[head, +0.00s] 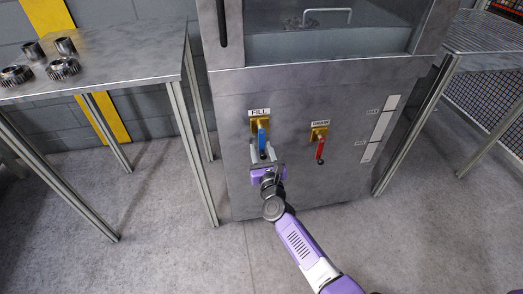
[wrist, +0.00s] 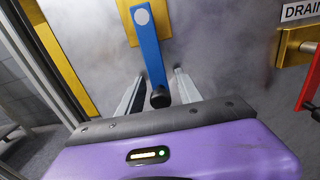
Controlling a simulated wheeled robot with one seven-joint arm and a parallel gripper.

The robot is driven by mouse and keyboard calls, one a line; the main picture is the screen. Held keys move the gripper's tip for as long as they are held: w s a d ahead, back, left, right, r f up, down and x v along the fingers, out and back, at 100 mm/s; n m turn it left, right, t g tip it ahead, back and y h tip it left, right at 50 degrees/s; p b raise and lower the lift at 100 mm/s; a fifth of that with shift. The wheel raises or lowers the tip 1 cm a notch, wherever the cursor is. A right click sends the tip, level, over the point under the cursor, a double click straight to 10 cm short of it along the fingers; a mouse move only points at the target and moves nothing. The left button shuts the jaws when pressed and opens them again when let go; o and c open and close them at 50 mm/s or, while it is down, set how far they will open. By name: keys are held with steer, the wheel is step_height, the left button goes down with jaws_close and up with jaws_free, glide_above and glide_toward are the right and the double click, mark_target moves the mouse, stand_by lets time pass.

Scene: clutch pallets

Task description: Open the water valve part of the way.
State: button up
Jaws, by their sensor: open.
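The blue valve lever (head: 262,135) hangs straight down from a brass mount under the FILL label (head: 259,113) on the front of the grey tank cabinet. It also shows in the wrist view (wrist: 150,55), with a black tip at its lower end. My gripper (head: 262,148) is at the lower part of the blue lever. In the wrist view its fingers (wrist: 158,88) are apart, one on each side of the lever's lower end. I see gaps between the fingers and the lever. The gripper is open and holds nothing.
A red lever (head: 320,147) under the DRAIN label (head: 320,125) hangs to the right of the blue one. A level gauge (head: 381,127) is further right. A metal table (head: 110,57) with several gears and sleeves stands left, another (head: 480,40) right. The floor in front is clear.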

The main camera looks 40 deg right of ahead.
steer(key=shift+c, duration=0.4)
jaws_close()
stand_by(0.9)
